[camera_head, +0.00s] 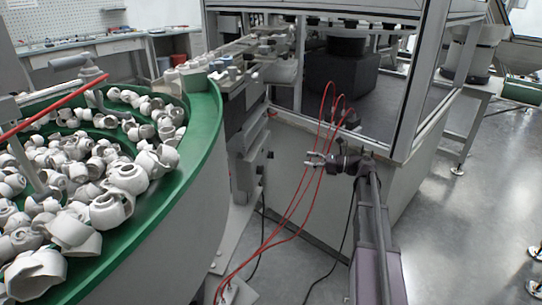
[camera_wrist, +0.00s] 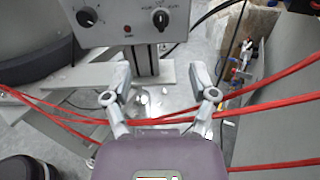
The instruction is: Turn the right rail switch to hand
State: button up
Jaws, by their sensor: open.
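My gripper (camera_head: 312,159) is open and empty in the head view, beside the red hoses at the corner of the glazed cell. In the wrist view its two fingers (camera_wrist: 160,72) stand wide apart. Ahead of them is a grey control box (camera_wrist: 124,27), with a dark rotary switch (camera_wrist: 161,18) on the right of its face and small lettering above it. The switch's white mark looks near upright; I cannot read its setting for sure. The fingers are apart from the switch, below it in the picture.
A larger black knob (camera_wrist: 88,17) sits on the left of the box face. Red hoses (camera_wrist: 75,118) cross the wrist view by the fingers; they also loop beside my gripper in the head view (camera_head: 300,190). A green-rimmed bowl (camera_head: 205,130) of white caps stands left.

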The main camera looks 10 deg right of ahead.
aim_at(273, 155)
jog(key=x, duration=1.3)
grip_shut()
jog(key=shift+a, duration=0.3)
jog(key=shift+d+f, duration=0.1)
jog(key=shift+d, duration=0.2)
